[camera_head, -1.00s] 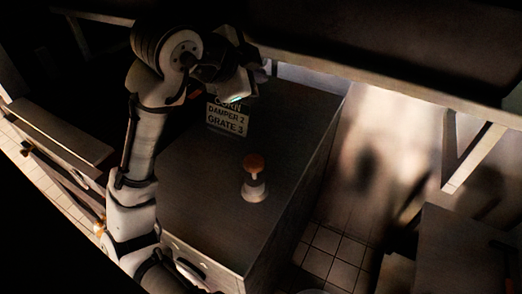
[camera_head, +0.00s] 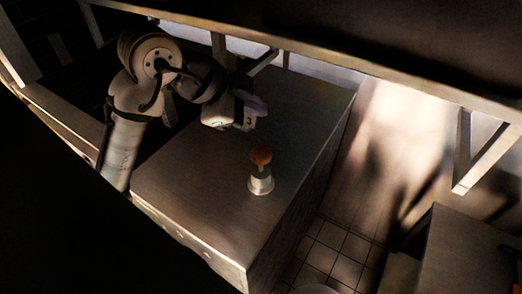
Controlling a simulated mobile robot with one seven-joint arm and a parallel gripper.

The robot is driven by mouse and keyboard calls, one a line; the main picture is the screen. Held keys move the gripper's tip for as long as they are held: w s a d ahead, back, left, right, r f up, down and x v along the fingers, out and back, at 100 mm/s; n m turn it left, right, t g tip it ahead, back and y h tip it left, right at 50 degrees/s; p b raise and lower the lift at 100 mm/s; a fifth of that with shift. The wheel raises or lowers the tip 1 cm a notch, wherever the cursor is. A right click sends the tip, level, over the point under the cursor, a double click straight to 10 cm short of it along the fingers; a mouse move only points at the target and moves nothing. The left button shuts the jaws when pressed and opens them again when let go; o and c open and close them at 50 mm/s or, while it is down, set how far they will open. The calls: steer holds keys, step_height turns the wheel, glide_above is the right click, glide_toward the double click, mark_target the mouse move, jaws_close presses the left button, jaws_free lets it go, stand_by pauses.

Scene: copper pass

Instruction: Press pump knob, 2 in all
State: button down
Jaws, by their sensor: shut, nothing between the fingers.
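The pump knob (camera_head: 261,156) is a rounded orange-brown cap on a short stem. It stands upright on a pale round base (camera_head: 261,184) on the metal counter (camera_head: 195,205). My gripper (camera_head: 245,122) is behind the knob and slightly to its left, above the counter and apart from the knob. It is shut and empty. The fingertips are small and dim in this view.
A shelf edge (camera_head: 330,62) runs across above the back of the counter. A bracket (camera_head: 478,155) and another work surface (camera_head: 470,250) are at the right. Tiled floor (camera_head: 335,255) lies between. The counter around the knob is clear.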

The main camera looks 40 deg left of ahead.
mark_target(257, 153)
step_height(257, 153, down, 8)
steer(key=b, duration=0.6)
steer(key=shift+f, duration=0.2)
stand_by(1.6)
steer(key=shift+f+b, duration=0.4)
steer(key=shift+b, duration=0.05)
steer(key=shift+f+b, duration=1.5)
steer(key=shift+f, duration=0.2)
stand_by(1.2)
steer(key=shift+r, duration=0.15)
steer(key=shift+r+p, duration=1.5)
steer(key=shift+r, duration=0.45)
steer(key=shift+r, duration=0.1)
steer(key=shift+r+p, duration=1.8)
steer(key=shift+r, duration=0.6)
